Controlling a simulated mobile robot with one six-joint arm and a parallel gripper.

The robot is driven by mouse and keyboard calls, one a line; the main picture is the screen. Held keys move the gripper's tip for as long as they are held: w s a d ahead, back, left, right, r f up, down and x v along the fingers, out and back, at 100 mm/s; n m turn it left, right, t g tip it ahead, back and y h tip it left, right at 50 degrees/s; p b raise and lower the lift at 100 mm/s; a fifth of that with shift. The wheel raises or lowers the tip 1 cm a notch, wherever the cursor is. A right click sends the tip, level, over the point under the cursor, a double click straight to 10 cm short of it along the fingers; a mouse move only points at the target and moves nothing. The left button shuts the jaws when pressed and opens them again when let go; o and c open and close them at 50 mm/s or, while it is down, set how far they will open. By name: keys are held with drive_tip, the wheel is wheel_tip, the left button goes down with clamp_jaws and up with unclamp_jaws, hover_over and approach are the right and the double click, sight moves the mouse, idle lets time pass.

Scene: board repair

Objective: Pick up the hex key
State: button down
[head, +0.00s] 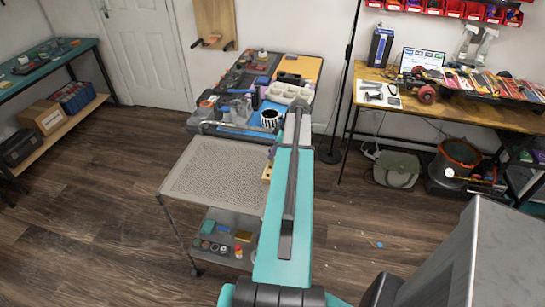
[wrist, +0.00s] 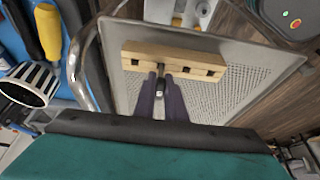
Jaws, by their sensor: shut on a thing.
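In the wrist view my gripper (wrist: 160,92) has its two dark purple fingers close together, shut on a small metal piece. This piece looks like the hex key (wrist: 160,78); most of it is hidden between the fingers. It lines up with a pale wooden block (wrist: 190,58) that has several dark holes. I cannot tell whether the key is in a hole or just clear of it. The block also shows in the head view (head: 267,172), at the right side of a grey mesh-topped trolley (head: 210,170).
A cluttered bench with a blue mat stands behind the trolley. It holds a black-and-white striped cup (head: 270,118), which shows at left in the wrist view (wrist: 30,84), near a yellow-handled tool (wrist: 48,32). A wooden workbench (head: 440,107) is at right. The trolley's left part is clear.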

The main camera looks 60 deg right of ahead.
drive_tip(key=shift+r, duration=0.15)
drive_tip(key=shift+r+b, duration=0.8)
drive_tip(key=shift+r, duration=0.65)
drive_tip(key=s+d+r+b, duration=0.1)
drive_tip(key=s+b, duration=0.3)
drive_tip(key=s, duration=1.2)
drive_tip(key=shift+d+r, duration=0.15)
drive_tip(key=shift+r, duration=0.3)
